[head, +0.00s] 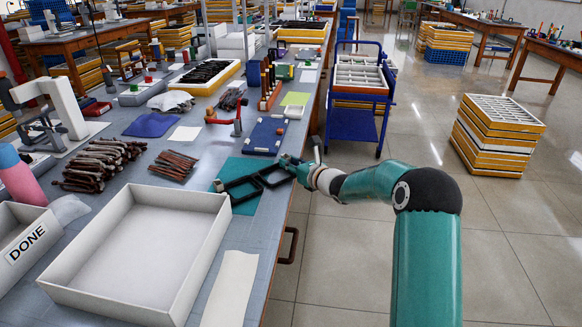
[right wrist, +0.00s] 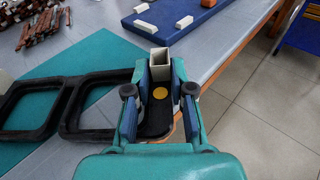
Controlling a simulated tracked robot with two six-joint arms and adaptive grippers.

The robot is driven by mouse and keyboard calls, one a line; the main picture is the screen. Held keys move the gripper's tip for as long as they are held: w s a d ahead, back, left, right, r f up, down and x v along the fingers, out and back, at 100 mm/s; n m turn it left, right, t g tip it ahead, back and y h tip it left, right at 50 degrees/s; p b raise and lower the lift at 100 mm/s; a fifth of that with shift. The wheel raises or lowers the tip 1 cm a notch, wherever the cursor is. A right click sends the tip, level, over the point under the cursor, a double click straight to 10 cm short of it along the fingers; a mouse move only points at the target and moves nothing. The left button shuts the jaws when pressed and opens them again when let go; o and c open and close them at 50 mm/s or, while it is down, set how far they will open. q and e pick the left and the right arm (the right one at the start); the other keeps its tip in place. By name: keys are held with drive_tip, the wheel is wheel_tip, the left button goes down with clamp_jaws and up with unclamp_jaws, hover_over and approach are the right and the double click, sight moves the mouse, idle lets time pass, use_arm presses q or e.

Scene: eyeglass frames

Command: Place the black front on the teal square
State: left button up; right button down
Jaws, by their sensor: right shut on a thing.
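The black front (head: 244,199), an eyeglass front with two rims, lies over the teal square (head: 242,165) near the table's right edge. Its right rim reaches past the square's right side. My right gripper (head: 288,164) is shut on its right end. In the right wrist view the black front (right wrist: 68,112) runs left from between the fingers of the gripper (right wrist: 158,94), and the teal square (right wrist: 85,58) shows beneath and beyond it. I cannot tell whether the front touches the square. My left gripper is not in view.
An empty white box (head: 135,255) stands left of the square. A blue tray (head: 266,136) lies just behind it. Brown frame parts (head: 172,166) lie to the left. A red-handled tool (head: 226,120) stands behind.

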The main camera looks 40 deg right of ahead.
drive_tip(key=shift+f, duration=0.2)
drive_tip(key=c, duration=1)
unclamp_jaws()
drive_tip(key=v, duration=1.2)
